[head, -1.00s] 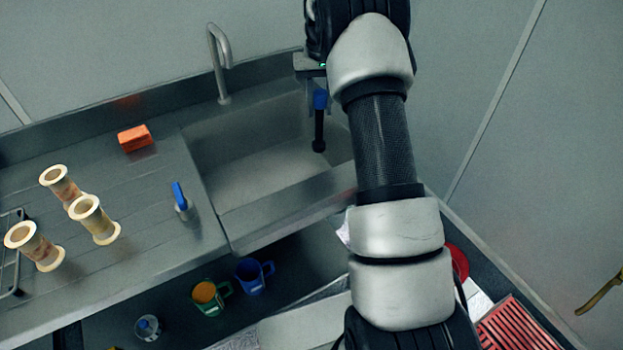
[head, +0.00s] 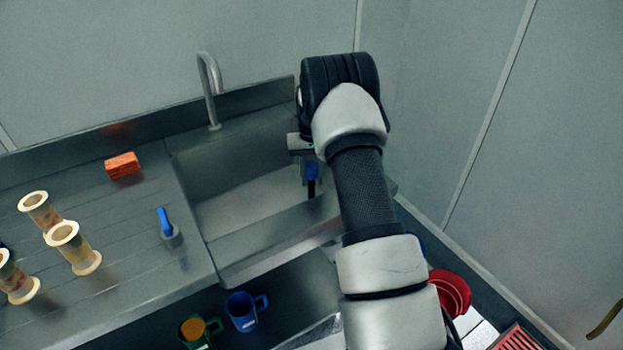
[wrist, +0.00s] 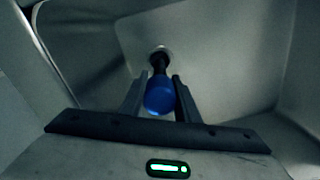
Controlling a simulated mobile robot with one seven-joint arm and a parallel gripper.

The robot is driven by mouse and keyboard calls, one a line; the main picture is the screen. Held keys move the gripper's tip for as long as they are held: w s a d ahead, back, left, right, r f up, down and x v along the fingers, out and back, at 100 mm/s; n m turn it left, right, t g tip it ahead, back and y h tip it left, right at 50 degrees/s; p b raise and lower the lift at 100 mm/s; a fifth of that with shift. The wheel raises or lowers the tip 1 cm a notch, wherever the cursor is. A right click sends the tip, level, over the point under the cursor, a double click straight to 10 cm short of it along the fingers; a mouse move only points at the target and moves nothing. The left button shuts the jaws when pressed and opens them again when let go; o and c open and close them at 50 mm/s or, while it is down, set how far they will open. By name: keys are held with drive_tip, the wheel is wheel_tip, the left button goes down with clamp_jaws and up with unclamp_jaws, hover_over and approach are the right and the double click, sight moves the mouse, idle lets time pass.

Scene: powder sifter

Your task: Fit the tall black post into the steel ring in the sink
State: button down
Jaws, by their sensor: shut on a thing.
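The tall black post (head: 311,188), with a blue knob on top, is held upright or nearly so by my gripper (head: 311,164) inside the right part of the sink (head: 232,203). In the wrist view the blue knob (wrist: 160,97) sits between the two fingers of my gripper (wrist: 160,88), which is shut on it. The black shaft runs down from the knob. At its lower end a small pale steel ring (wrist: 162,48) shows; I cannot tell whether the post is in it or above it. In the head view the post's lower end and the ring are hidden.
A faucet (head: 209,92) stands behind the sink. On the drainboard (head: 120,215) are an orange sponge (head: 122,165), several cream spools (head: 72,246) and a blue-handled piece (head: 166,225). Mugs (head: 241,311) stand below the counter. The right wall is close to my arm.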

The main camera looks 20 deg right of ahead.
drive_tip(key=shift+f, duration=0.35)
drive_tip(key=c, duration=1.4)
unclamp_jaws()
drive_tip(key=shift+o, duration=0.2)
